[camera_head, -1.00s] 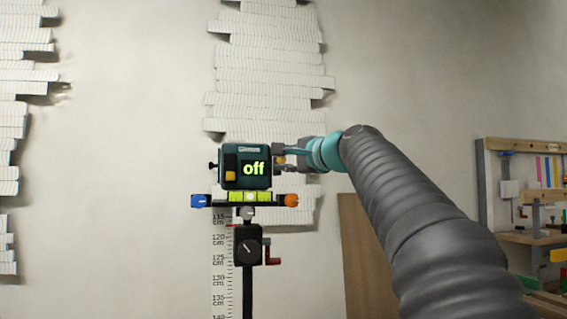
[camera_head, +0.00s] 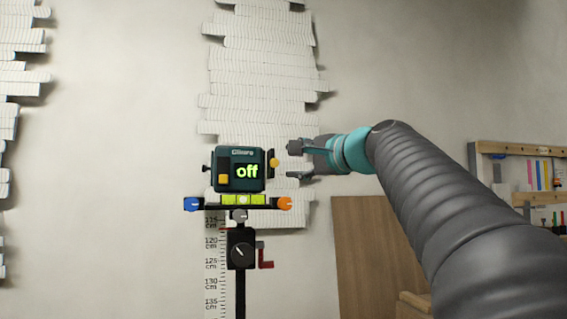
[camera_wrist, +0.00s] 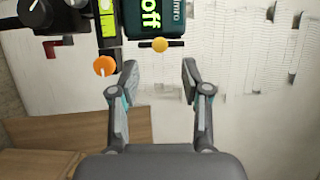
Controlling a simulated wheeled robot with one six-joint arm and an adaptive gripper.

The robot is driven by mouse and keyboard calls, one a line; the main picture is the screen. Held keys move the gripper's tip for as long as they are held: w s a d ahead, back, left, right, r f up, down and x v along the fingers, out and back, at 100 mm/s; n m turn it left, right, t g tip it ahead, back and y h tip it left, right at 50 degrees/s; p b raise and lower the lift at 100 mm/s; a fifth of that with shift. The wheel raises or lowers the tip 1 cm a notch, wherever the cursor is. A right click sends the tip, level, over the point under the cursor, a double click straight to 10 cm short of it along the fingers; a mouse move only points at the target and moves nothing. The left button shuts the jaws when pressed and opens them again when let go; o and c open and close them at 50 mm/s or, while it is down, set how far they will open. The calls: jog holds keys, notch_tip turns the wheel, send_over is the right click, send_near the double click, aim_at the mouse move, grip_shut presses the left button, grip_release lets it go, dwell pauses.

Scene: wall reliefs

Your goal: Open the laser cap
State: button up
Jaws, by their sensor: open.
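The laser (camera_head: 240,170) is a dark teal box with a green "off" display and a yellow button on its front. On its right side is a dark cap (camera_head: 270,158) with a small yellow knob (camera_head: 275,162). In the wrist view the knob (camera_wrist: 160,44) sits on the dark cap strip, beyond the fingertips and between their lines. My gripper (camera_head: 293,160) is open and empty, just right of the knob, one finger higher and one lower. Its fingers (camera_wrist: 159,68) also show spread in the wrist view. The cap looks closed against the box.
Below the laser is a bar with a yellow-green level (camera_head: 244,200), a blue knob (camera_head: 192,204) and an orange knob (camera_head: 285,204). A black stand with a red crank (camera_head: 265,262) holds it. White wall reliefs (camera_head: 262,70) hang behind.

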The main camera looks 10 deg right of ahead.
jog(key=shift+v, duration=2.5)
jog(key=d+f+n+g+h, duration=0.2)
jog(key=f+g, duration=0.1)
jog(key=f, duration=0.9)
jog(key=d+f+n+g+h, duration=0.2)
jog(key=f+h, duration=0.1)
jog(key=f, duration=0.8)
jog(key=s+a+f+n+g+h+p, duration=0.1)
jog(key=s+a+f+n+g+p, duration=0.1)
jog(key=s+f, duration=0.9)
jog(key=s+a+f+n+g+h+p, duration=0.1)
jog(key=s+a+f+n+g, duration=0.3)
jog(key=s+f, duration=0.8)
notch_tip(320, 180, down, 2)
jog(key=a+n+p, duration=0.1)
jog(key=a+n, duration=0.1)
jog(key=n, duration=0.1)
jog(key=shift+s+a, duration=0.35)
jog(key=shift+a, duration=0.05)
